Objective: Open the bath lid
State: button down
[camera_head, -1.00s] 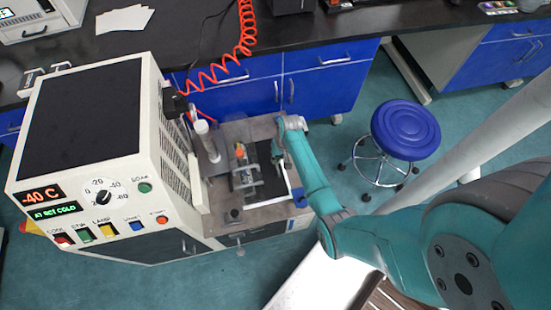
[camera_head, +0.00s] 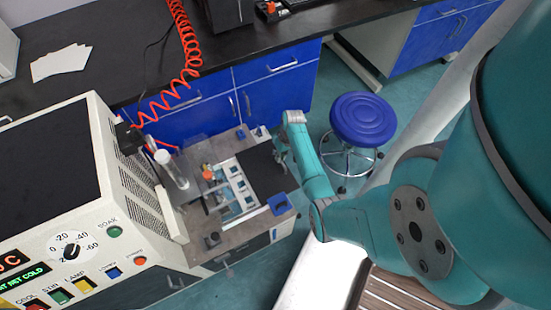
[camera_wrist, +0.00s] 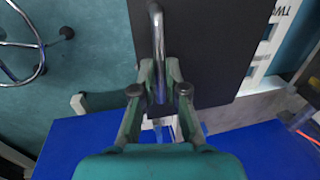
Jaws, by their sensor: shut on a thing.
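The bath lid (camera_head: 264,170) is a flat dark panel on top of the bath unit, lying at the right of its opening. To its left, the bath opening (camera_head: 237,186) shows a pale frame with several slots. In the wrist view the lid (camera_wrist: 215,50) fills the upper middle, with a metal bar handle (camera_wrist: 158,30) along it. My gripper (camera_wrist: 160,72) is shut on this handle, one finger on each side. In the head view my gripper (camera_head: 281,153) is at the lid's right side; the grip is too small to make out there.
The control cabinet (camera_head: 60,190) with dial and coloured buttons stands left of the bath. A clear cylinder (camera_head: 172,170) stands beside it. A blue stool (camera_head: 363,119) stands at the right, near my arm. Blue cupboards (camera_head: 280,85) and a black bench are behind. A red coiled hose (camera_head: 183,45) hangs there.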

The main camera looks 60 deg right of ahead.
jog(key=c, duration=1.2)
grip_release()
notch_tip(320, 180, up, 12)
jog(key=s+d, duration=0.1)
jog(key=d, duration=0.1)
jog(key=shift+s, duration=0.15)
jog(key=shift+f, duration=0.15)
